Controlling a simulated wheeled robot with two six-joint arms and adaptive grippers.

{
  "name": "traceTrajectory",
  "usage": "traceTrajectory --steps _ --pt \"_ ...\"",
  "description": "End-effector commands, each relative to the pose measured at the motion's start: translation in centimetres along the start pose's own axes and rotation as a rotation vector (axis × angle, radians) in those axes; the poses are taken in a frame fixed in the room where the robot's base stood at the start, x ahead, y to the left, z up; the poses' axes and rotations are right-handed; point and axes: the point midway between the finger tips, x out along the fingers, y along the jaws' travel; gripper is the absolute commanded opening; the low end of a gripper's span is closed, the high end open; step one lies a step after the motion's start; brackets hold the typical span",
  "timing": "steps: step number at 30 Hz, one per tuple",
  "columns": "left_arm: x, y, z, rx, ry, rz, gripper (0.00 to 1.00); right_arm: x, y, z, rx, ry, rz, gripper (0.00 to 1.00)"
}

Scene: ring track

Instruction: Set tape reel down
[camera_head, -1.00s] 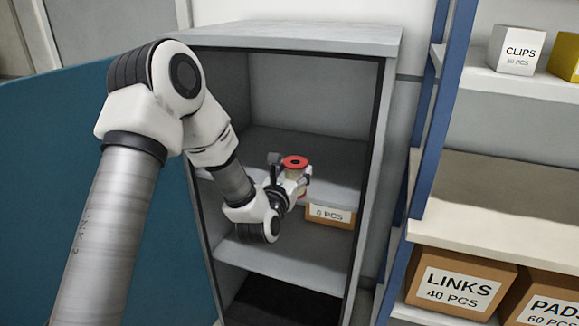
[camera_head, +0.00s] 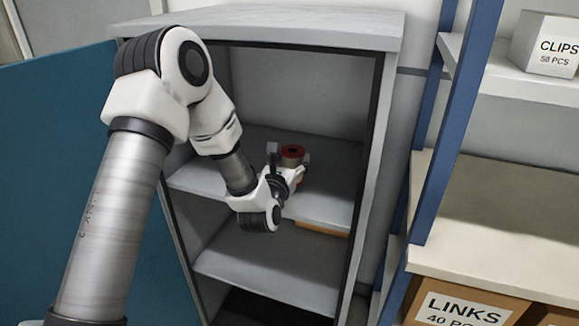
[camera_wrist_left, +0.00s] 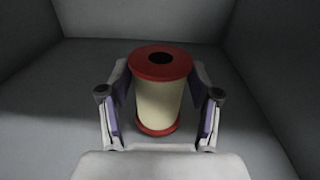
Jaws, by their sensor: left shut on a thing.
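The tape reel (camera_head: 292,151) has red end flanges and a cream middle. It is upright inside the grey cabinet, at the front part of the upper shelf (camera_head: 330,185). My left gripper (camera_head: 288,170) is around it. In the left wrist view the reel (camera_wrist_left: 160,95) stands between the two fingers of my left gripper (camera_wrist_left: 160,112), which is shut on it. The cabinet's grey walls and shelf surround it there. I cannot tell whether the reel's base touches the shelf. The gripper hides the reel's lower part in the head view. My right gripper is not in view.
The cabinet's side walls (camera_head: 375,150) and top (camera_head: 270,25) frame the opening. A brown box (camera_head: 322,229) sits on the lower shelf (camera_head: 270,275). The blue door (camera_head: 70,180) stands open at left. A blue-post rack (camera_head: 455,120) with labelled boxes stands at right.

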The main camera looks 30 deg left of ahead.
Motion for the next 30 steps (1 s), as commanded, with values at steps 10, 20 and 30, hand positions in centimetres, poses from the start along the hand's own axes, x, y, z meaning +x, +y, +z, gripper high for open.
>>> traceTrajectory --steps 10,20,30 --pt "0.0 0.0 -2.3 0.0 0.0 0.0 0.22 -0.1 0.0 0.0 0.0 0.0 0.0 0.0" --pt "0.0 0.0 -2.5 0.0 0.001 0.0 0.87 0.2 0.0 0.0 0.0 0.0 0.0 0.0" --pt "-0.6 0.0 -2.4 -0.001 0.001 0.0 0.87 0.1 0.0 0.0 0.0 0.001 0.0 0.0"
